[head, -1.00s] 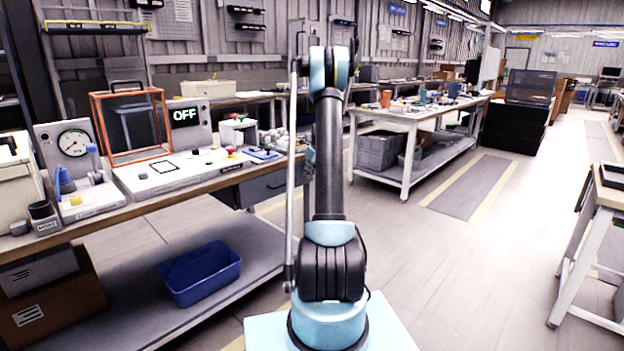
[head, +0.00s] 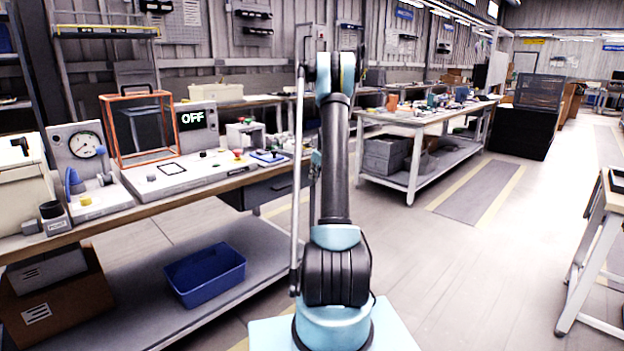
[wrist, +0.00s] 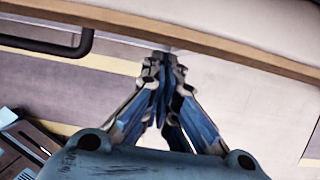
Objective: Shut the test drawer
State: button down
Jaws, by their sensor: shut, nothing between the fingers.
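The test drawer (head: 272,190) appears as a dark grey box under the wooden edge of the left bench in the head view, beside my arm. How far out it stands is hard to tell. In the wrist view a black bar handle (wrist: 62,42), seemingly the drawer's, lies at the upper left, below the wooden bench edge. My gripper (wrist: 163,66) is shut and empty, its fingertips together just below that edge in the picture. It is to the right of the handle and apart from it.
A blue bin (head: 206,275) sits on the lower shelf. Another bench (head: 420,120) stands behind to the right. Open floor lies to the right.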

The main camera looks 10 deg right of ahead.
jog(key=s+d+f+v, duration=0.1)
jog(key=s+v, duration=0.1)
jog(key=v, duration=0.9)
jog(key=s+a+r+n, duration=0.3)
jog(key=s+a+n, duration=0.2)
jog(key=s, duration=0.5)
jog(key=s+a+r+n+g+h, duration=0.1)
jog(key=s+a+r+n, duration=0.3)
jog(key=s, duration=0.5)
jog(key=s+a+r+n, duration=0.2)
jog(key=s+a+n, duration=0.35)
jog(key=s, duration=0.45)
jog(key=s+a+f+n, duration=0.1)
jog(key=s+f+n, duration=0.3)
jog(key=s, duration=0.5)
jog(key=s+a+f+n, duration=0.2)
jog(key=s+f+n, duration=0.3)
jog(key=s, duration=0.5)
jog(key=s+a+f+n+h, duration=0.1)
jog(key=s+f+n, duration=0.3)
jog(key=s, duration=0.6)
jog(key=shift+s+a+f+n+g, duration=0.25)
jog(key=shift+a+n, duration=0.25)
jog(key=shift+n, duration=0.75)
